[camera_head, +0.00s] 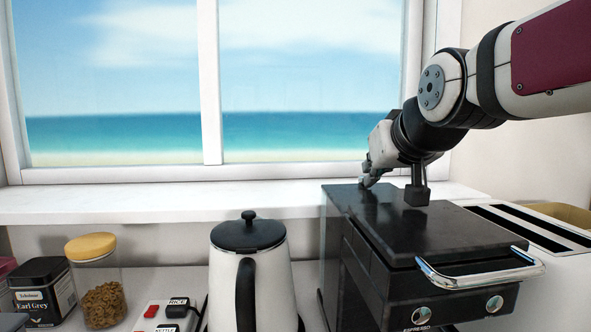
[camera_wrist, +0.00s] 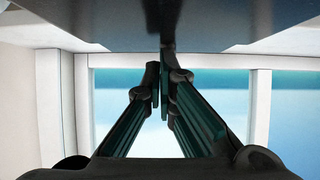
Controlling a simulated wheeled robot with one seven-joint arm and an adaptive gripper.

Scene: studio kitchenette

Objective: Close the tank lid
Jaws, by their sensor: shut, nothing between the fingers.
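The black espresso machine (camera_head: 345,262) stands on the counter at the right in the head view. Flat dark panels (camera_head: 440,232) cover its top and look level. I cannot tell for sure which panel is the tank lid or whether it is fully down. My gripper (camera_head: 366,182) is at the back left of the machine's top, low over it or touching it. In the wrist view, my gripper (camera_wrist: 160,88) has its fingertips together with nothing between them. A dark, glossy surface (camera_wrist: 95,25) fills the top of that view, close to the fingertips, with a narrow vertical seam.
A chrome handle (camera_head: 480,270) juts from the machine's front. A white toaster (camera_head: 560,262) is close on its right. A white kettle with a black lid (camera_head: 248,235) stands to its left. A jar (camera_head: 98,285) and tea tin (camera_head: 42,290) are farther left. The windowsill (camera_head: 150,203) runs behind.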

